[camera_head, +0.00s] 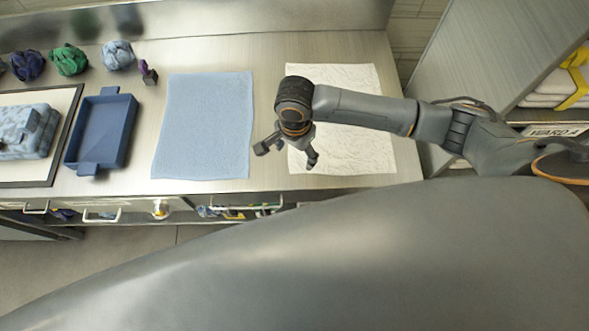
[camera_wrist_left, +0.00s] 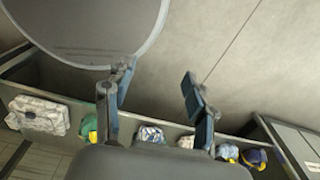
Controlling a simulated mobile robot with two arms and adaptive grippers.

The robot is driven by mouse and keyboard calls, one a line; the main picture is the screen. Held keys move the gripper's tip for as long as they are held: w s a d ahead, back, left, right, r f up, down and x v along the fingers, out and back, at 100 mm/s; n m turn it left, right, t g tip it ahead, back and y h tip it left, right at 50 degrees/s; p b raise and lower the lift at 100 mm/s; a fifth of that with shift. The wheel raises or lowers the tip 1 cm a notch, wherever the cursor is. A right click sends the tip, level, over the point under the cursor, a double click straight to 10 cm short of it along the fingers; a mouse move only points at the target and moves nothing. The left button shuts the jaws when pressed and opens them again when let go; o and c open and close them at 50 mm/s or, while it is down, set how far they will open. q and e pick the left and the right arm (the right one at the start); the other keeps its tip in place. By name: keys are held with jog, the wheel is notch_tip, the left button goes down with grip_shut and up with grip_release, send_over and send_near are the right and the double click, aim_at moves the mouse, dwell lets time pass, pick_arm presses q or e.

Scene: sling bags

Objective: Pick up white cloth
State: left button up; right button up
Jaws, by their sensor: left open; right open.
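The white cloth (camera_head: 345,155) lies flat on the counter, to the right of a blue cloth (camera_head: 205,125). My right arm crosses over the white cloth and hides part of its middle. My right gripper (camera_head: 289,155) is open and empty, with its fingers above the white cloth's left edge. I cannot tell whether the fingers touch the cloth. My left gripper (camera_wrist_left: 160,100) shows in the left wrist view, open and empty. It is not in the head view, and the white cloth is not in the left wrist view.
A blue tray (camera_head: 103,130) and a folded blue-grey bundle (camera_head: 28,132) on a mat lie at the left. Rolled dark blue (camera_head: 28,65), green (camera_head: 68,60) and light blue (camera_head: 118,55) bundles sit at the back. Shelves with white and yellow items (camera_head: 560,85) stand at the right.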

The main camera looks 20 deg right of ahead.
jog(key=b, duration=0.5)
send_over(294, 168)
notch_tip(294, 168, down, 5)
jog(key=shift+d+r, duration=0.1)
jog(key=shift+r, duration=0.1)
jog(key=shift+s+f, duration=0.1)
jog(key=shift+f, duration=1)
pick_arm(q)
notch_tip(294, 168, down, 6)
jog(key=w, duration=0.2)
jog(key=shift+w, duration=0.15)
pick_arm(e)
jog(key=shift+f, duration=0.2)
